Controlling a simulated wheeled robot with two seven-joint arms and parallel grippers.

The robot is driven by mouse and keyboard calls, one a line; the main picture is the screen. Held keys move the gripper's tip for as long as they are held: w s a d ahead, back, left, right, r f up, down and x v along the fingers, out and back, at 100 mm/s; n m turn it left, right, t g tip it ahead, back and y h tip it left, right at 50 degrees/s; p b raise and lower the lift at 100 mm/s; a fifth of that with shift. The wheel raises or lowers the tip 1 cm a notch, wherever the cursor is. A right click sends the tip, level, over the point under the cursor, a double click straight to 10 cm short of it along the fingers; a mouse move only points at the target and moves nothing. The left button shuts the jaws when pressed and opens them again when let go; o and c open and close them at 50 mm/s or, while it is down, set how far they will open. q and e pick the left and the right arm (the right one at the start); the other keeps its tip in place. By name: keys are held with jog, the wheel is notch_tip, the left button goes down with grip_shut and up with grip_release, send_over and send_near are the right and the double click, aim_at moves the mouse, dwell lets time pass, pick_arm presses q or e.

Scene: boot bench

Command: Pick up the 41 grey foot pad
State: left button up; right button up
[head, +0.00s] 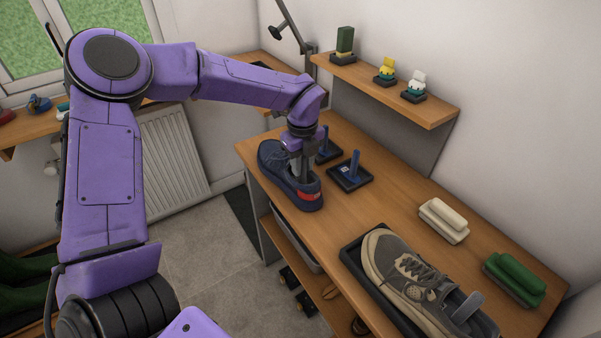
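My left arm reaches in from the left, and its gripper (303,172) points down at the opening of a navy shoe (277,167) with a red heel patch. The fingertips are low in or at the shoe's opening. I cannot tell whether they are apart or hold anything. No foot pad marked 41 can be read. A grey upright piece (468,307) stands out of the opening of a grey-brown shoe (408,270); most of it is hidden, so I cannot tell whether it is the grey foot pad. My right gripper is not in view.
Two blue upright pieces on black stands (350,170) are close right of the gripper. The brown shoe is in a black tray (351,256). A cream block (443,220) and a green block (514,279) lie farther right. A wall shelf (391,91) with small figures hangs above the bench.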

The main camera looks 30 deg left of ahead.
pick_arm(q)
jog(key=shift+s+d+f+g, duration=0.15)
jog(key=shift+s+f, duration=0.25)
jog(key=shift+f, duration=0.2)
jog(key=shift+s+a+f+g, duration=0.1)
jog(key=shift+s+f+g, duration=0.05)
jog(key=shift+s+f, duration=0.35)
jog(key=shift+w+f, duration=0.45)
jog(key=shift+w, duration=0.35)
jog(key=shift+r, duration=0.1)
grip_shut()
jog(key=shift+s+r, duration=0.1)
jog(key=shift+s, duration=0.05)
